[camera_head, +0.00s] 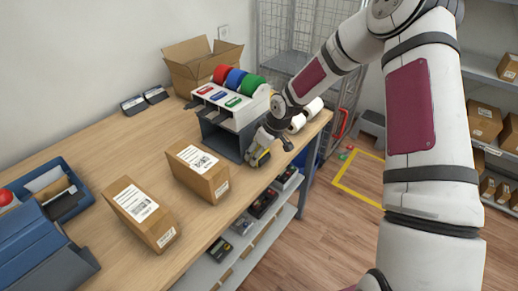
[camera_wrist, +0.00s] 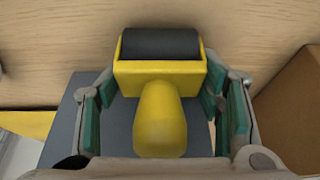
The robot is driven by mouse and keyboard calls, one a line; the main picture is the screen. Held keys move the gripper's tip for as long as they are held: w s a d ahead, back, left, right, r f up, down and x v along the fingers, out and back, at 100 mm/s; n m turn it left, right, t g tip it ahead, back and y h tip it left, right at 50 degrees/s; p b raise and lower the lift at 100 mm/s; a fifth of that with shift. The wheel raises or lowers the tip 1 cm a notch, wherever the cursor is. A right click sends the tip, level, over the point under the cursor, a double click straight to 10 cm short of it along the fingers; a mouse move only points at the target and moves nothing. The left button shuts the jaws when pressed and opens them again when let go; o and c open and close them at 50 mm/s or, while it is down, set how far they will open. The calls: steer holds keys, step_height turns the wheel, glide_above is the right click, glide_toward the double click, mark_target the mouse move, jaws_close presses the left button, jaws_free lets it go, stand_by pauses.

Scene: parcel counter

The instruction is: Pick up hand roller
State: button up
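The hand roller (camera_wrist: 160,118) has a yellow frame and handle and a black roller. In the wrist view it is straight ahead, with its rounded handle towards the camera. In the head view its small yellow shape (camera_head: 258,159) is at the counter's front edge, partly hidden by my gripper. My gripper (camera_wrist: 159,84) is open around it. One green-padded finger is on each side of the yellow frame, with narrow gaps. The handle lies between the fingers, apart from both.
A label dispenser (camera_head: 240,116) with red, blue and green rolls stands just behind the roller. Two cartons (camera_head: 200,178) (camera_head: 140,207) lie to the left, one close by. An open box (camera_head: 184,73) stands at the back. Bare counter (camera_head: 150,135) lies between.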

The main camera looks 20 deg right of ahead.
steer(key=c, duration=0.5)
steer(key=shift+c, duration=0.2)
